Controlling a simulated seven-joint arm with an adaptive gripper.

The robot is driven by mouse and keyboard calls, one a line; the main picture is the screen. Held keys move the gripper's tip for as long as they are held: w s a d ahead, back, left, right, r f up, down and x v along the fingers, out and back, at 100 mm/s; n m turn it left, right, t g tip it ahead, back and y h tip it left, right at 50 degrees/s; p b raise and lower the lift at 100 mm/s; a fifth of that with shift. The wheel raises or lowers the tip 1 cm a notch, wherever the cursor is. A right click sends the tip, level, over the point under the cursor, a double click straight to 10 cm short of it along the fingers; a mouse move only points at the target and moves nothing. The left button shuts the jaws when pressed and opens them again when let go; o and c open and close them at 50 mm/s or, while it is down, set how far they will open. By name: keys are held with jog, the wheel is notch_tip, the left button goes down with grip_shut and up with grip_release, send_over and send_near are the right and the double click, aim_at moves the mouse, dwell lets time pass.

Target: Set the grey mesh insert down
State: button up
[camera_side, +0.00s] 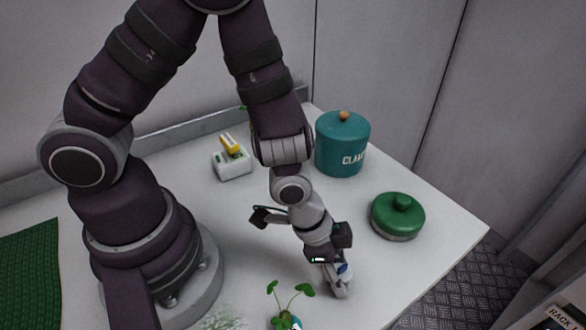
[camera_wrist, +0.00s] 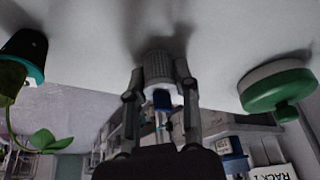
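The grey mesh insert (camera_wrist: 157,66) shows in the wrist view as a short ribbed grey piece between my two fingertips, with a white band and a blue part (camera_wrist: 162,99) on the near side. My gripper (camera_wrist: 158,75) is closed on it from both sides. In the side view my gripper (camera_side: 338,272) points down low over the front right of the white table, and the piece in it is mostly hidden by the fingers. The insert's far end is close to the table surface (camera_wrist: 215,35); I cannot tell whether it touches.
A potted plant (camera_side: 287,295) stands left of my gripper. A green lidded dish (camera_side: 398,214) stands to its right, and a teal canister (camera_side: 342,140) behind. A white block with a yellow top (camera_side: 233,164) sits further back. The table's right edge is near.

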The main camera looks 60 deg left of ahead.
jog(key=o, duration=0.4)
jog(key=shift+r, duration=0.15)
jog(key=shift+a+r, duration=0.1)
jog(key=shift+r, duration=0.2)
jog(key=s+a+r+n+t+y, duration=0.1)
jog(key=s+a+r+n, duration=0.1)
jog(key=a+r+n, duration=0.2)
jog(key=s+a+r+n+t+y, duration=0.1)
jog(key=a+r+n, duration=0.4)
jog(key=a+r, duration=0.5)
notch_tip(320, 180, up, 6)
jog(key=shift+s+a+f+y, duration=0.15)
jog(key=shift+s+a+y, duration=0.1)
jog(key=shift+s+y, duration=0.45)
